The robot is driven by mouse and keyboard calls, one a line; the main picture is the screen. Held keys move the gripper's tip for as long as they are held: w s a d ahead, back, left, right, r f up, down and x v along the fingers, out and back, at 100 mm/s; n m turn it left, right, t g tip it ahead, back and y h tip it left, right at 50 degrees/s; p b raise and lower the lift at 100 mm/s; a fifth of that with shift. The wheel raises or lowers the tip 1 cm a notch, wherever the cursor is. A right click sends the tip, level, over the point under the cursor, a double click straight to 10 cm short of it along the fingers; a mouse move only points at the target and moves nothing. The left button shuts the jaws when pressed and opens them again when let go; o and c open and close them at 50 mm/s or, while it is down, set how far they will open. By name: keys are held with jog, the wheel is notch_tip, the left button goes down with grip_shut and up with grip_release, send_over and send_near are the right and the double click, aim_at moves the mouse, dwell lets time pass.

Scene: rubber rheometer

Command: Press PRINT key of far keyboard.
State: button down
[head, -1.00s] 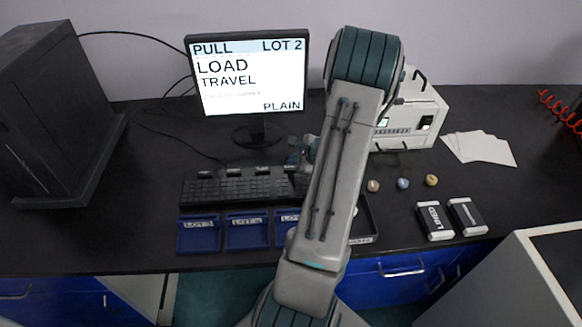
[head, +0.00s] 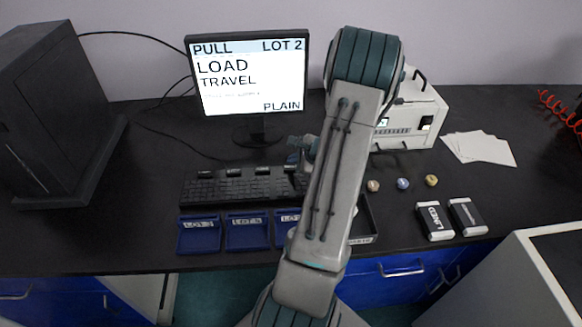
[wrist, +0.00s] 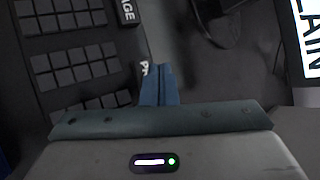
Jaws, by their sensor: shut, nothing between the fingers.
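The black keyboard (head: 232,187) lies on the bench in front of the monitor, its right end hidden behind my arm in the head view. In the wrist view its keys (wrist: 68,65) show at the left. A label starting with "P" (wrist: 145,70) on the keyboard's edge is partly covered by my fingers. My gripper (wrist: 160,72) is shut and empty, its blue fingertips over or beside that label; I cannot tell whether they touch anything. In the head view the gripper is mostly hidden, with a bluish part showing just beyond the keyboard's right end.
The monitor (head: 250,75) reads PULL, LOT 2, LOAD, TRAVEL, PLAIN. Blue lot trays (head: 247,232) stand in front of the keyboard. A white instrument (head: 412,115), small round pieces (head: 403,184) and two labelled blocks (head: 434,221) are to the right. A dark cabinet (head: 55,110) stands left.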

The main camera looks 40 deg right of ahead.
aim_at(294, 169)
jog(key=shift+f, duration=0.1)
dwell(0.3)
jog(key=shift+f+b, duration=0.4)
jog(key=shift+b, duration=0.45)
jog(key=shift+f+b, duration=0.4)
jog(key=shift+b, duration=0.15)
dwell(0.4)
jog(key=shift+r, duration=0.15)
jog(key=shift+r+p, duration=0.35)
jog(key=shift+r, duration=0.4)
jog(key=shift+r+p, duration=1.55)
jog(key=shift+r, duration=0.95)
